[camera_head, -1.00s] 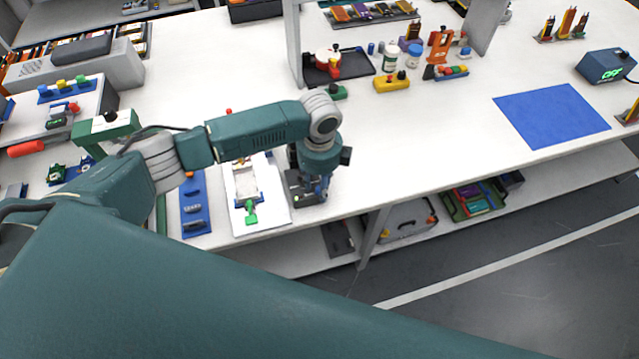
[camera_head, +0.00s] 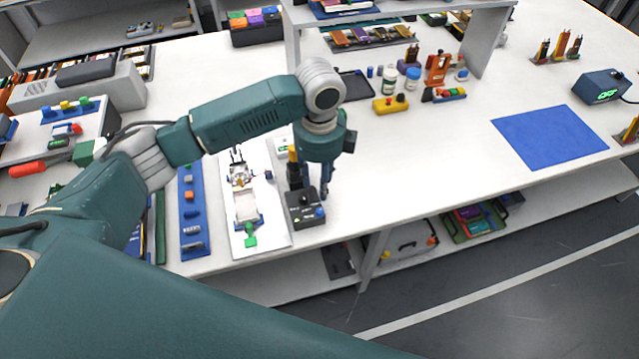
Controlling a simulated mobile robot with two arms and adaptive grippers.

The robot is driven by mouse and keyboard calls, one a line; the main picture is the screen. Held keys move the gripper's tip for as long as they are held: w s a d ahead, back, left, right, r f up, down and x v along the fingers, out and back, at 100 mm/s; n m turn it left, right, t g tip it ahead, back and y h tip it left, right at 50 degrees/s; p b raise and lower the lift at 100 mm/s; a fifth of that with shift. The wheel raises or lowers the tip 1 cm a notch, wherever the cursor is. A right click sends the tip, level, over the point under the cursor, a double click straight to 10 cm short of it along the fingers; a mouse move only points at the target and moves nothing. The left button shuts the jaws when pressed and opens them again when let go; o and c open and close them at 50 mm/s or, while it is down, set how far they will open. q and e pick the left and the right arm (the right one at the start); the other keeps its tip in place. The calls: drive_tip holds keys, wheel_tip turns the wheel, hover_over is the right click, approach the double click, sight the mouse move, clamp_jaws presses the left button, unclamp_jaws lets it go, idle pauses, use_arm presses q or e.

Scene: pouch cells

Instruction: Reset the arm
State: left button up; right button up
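My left arm (camera_head: 245,115) reaches in from the left over the white bench. Its gripper (camera_head: 326,190) points down beside a black box (camera_head: 305,210) with a yellow-topped post, near the bench's front edge. The fingers are small and partly covered by the wrist, so I cannot tell how far apart they are, and I see nothing clearly held. A large teal part of my own body fills the bottom of the view. My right gripper is not in view.
Left of the gripper lie a white fixture board (camera_head: 246,225) and a blue strip (camera_head: 194,222) with small parts. Bottles (camera_head: 389,88), a yellow block (camera_head: 390,104) and an orange stand (camera_head: 437,68) are farther back. A blue mat (camera_head: 549,137) lies right. The bench between is clear.

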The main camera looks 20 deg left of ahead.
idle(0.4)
use_arm(q)
drive_tip(key=s+d+f+n+t+h, duration=0.25)
drive_tip(key=s+d+f+n, duration=0.4)
drive_tip(key=s+d, duration=0.4)
drive_tip(key=s+a+f+n+y, duration=0.2)
drive_tip(key=s+a+n, duration=1.1)
drive_tip(key=a+n, duration=0.25)
drive_tip(key=s+f+m+b, duration=0.1)
drive_tip(key=s+f+b, duration=0.1)
drive_tip(key=f, duration=1.4)
drive_tip(key=s+f+b, duration=0.1)
drive_tip(key=f+b, duration=0.2)
drive_tip(key=f, duration=1.3)
drive_tip(key=s+a+f+g+b, duration=0.1)
drive_tip(key=s+a+f+b, duration=0.2)
drive_tip(key=s+f, duration=1.3)
drive_tip(key=shift+s+a+f, duration=0.15)
drive_tip(key=shift+a+f, duration=0.1)
drive_tip(key=shift+f, duration=0.5)
